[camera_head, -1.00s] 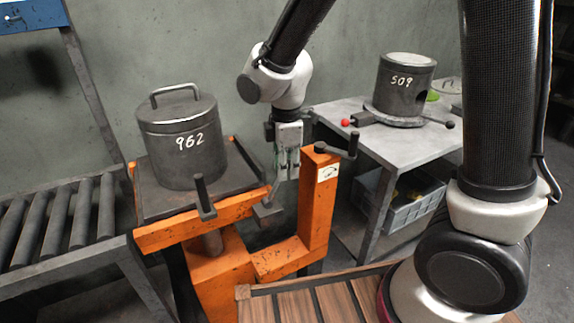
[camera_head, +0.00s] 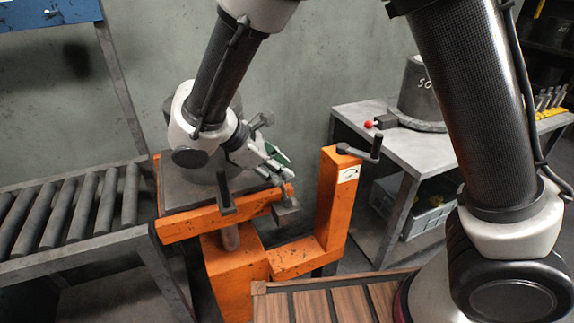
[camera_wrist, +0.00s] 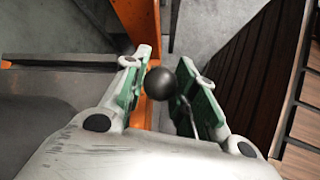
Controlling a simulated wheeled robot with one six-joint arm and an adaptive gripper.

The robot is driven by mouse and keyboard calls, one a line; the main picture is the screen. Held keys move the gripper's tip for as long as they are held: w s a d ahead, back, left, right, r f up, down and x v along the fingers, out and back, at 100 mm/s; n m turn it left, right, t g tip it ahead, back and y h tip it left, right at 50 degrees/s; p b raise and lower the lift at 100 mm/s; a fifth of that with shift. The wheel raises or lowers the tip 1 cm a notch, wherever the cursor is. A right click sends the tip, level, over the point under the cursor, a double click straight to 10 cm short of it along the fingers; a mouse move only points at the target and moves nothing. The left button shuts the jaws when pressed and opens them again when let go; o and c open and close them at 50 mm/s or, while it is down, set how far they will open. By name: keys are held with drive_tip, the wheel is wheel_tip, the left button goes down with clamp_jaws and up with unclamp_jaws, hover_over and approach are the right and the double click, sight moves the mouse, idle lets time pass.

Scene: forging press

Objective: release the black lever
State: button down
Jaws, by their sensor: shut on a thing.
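The black lever's round dark knob (camera_wrist: 160,83) sits between the two green-padded fingers of my gripper (camera_wrist: 163,90) in the wrist view. My gripper is shut on it, with the knob showing near the fingertips. In the head view, my gripper (camera_head: 278,166) is over the right edge of the orange lift stand (camera_head: 228,262). The knob is too small to make out there, and the rest of the lever is mostly hidden.
The stand's orange post (camera_head: 333,205) with a black crank (camera_head: 372,152) rises just right of my gripper. A roller conveyor (camera_head: 68,212) is at left. A grey table (camera_head: 400,150) with a dark cylinder (camera_head: 418,92) is at right. My arm covers much of the stand's top.

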drive_tip(key=shift+s+a+f, duration=0.2)
drive_tip(key=shift+a, duration=0.35)
drive_tip(key=shift+s+a+f, duration=0.15)
drive_tip(key=shift+a, duration=0.4)
drive_tip(key=c, duration=1.1)
unclamp_jaws()
drive_tip(key=v, duration=1.2)
